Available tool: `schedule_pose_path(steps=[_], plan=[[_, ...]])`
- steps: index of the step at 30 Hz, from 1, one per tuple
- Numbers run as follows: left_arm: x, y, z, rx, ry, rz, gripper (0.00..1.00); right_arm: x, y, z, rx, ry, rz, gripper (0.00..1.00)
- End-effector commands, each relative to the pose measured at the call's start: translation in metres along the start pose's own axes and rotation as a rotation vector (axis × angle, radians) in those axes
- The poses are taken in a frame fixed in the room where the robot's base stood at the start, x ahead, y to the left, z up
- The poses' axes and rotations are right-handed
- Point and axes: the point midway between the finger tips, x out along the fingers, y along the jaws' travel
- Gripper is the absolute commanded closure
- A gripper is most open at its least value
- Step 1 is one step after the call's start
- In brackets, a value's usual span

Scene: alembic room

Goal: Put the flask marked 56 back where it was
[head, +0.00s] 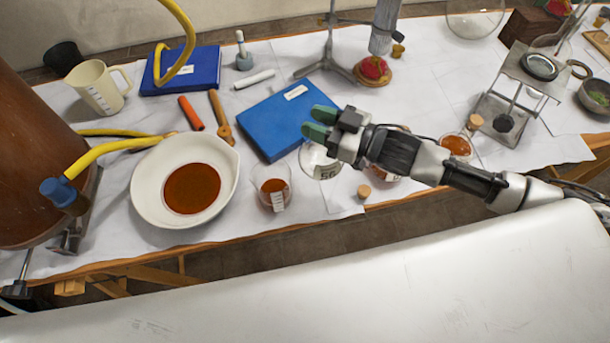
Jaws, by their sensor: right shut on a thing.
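The flask marked 56 (320,165) is a clear round glass flask with a dark 56 on its front. It shows just below my right gripper (319,122), near the front edge of the table. The right gripper has green fingertips, and its arm reaches in from the right. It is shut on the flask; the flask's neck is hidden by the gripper. I cannot tell whether the flask's base touches the table. My left gripper is not in view.
A beaker of brown liquid (273,190) and a white bowl (143,196) stand left of the flask. A blue book (272,125) lies behind it. A small cork (364,192) and vessels with orange contents are at right. The table edge (330,219) is close in front.

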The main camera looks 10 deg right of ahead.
Motion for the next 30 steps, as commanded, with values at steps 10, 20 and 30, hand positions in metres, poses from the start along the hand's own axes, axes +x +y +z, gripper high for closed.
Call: schedule_pose_path(steps=[10, 20, 30], plan=[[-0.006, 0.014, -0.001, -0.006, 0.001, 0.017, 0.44, -0.003, 0.007, 0.052, 0.004, 0.002, 0.001, 1.0], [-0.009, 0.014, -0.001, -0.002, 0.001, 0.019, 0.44, -0.002, 0.006, 0.093, 0.004, 0.001, 0.002, 1.0], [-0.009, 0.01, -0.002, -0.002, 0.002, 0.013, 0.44, -0.002, 0.006, 0.101, 0.001, 0.003, 0.0, 1.0]])
